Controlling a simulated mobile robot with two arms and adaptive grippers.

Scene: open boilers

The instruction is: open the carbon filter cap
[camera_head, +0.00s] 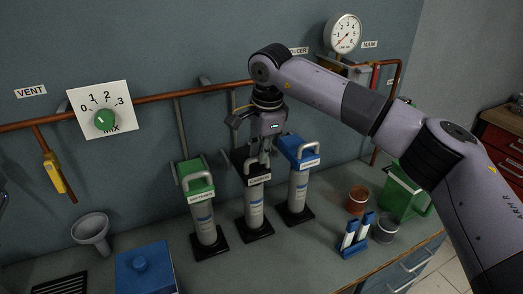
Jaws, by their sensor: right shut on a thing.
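Three grey filter cylinders stand in a row on the counter. The middle one (254,212) has a black cap (258,180) with a label too small to read surely; I take it as the carbon filter. My right gripper (263,157) comes down from above and is shut on the black cap's handle, which its fingers mostly hide. The cap sits on top of its cylinder; I cannot tell whether it is loose. My left gripper is not in view.
A green-capped filter (205,218) stands close on the left and a blue-capped filter (298,190) close on the right. A copper pipe (205,90) runs along the wall behind. A blue lidded box (146,273) and funnel (91,232) are at left, vials (350,236) at right.

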